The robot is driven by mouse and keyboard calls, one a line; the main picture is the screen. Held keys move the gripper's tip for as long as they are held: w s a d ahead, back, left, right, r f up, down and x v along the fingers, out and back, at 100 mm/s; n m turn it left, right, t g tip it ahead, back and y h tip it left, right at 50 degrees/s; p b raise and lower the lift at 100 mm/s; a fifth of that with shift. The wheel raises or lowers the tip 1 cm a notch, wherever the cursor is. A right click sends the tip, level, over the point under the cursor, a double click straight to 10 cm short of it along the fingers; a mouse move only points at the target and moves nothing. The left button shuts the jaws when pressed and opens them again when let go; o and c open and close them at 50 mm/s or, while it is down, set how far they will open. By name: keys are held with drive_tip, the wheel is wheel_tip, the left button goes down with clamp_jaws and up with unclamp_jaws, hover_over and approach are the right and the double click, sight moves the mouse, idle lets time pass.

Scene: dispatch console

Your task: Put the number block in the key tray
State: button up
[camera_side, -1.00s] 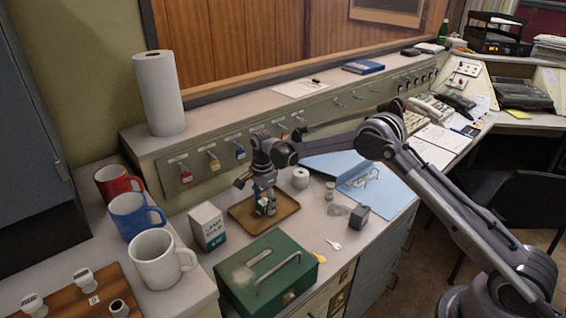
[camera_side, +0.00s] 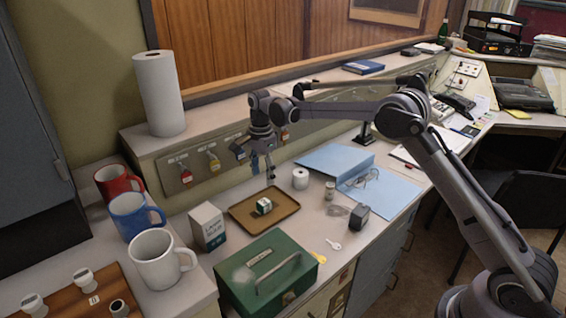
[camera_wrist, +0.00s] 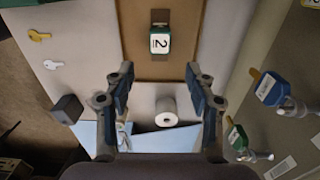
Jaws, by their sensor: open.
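The number block (camera_side: 264,206) is a small green and white block lying in the brown key tray (camera_side: 284,217). In the wrist view the block (camera_wrist: 159,43) shows a "2" on its white face, and the tray (camera_wrist: 185,68) is around it. My gripper (camera_side: 263,176) is above the tray, apart from the block. In the wrist view my gripper (camera_wrist: 160,82) has its fingers spread wide with nothing between them.
A lamp bulb carton (camera_side: 208,228) and a green cash box (camera_side: 265,275) stand near the tray. A white roll (camera_side: 300,178) is behind it to the right. Keys hang on the panel (camera_side: 213,160) behind. Mugs (camera_side: 160,258) stand at the left.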

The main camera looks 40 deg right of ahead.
drive_tip(key=s+r+n+t, duration=0.3)
drive_tip(key=s+r+n, duration=0.5)
drive_tip(key=s+r, duration=0.6)
drive_tip(key=s+f+n+t, duration=0.1)
drive_tip(key=s+n+t, duration=0.1)
drive_tip(key=s+n, duration=0.3)
drive_tip(key=s+d+f+n+t, duration=0.1)
drive_tip(key=s+n, duration=0.4)
drive_tip(key=s, duration=0.8)
drive_tip(key=shift+s+f+t, duration=0.4)
drive_tip(key=shift+f+t, duration=0.2)
drive_tip(key=shift+f, duration=0.1)
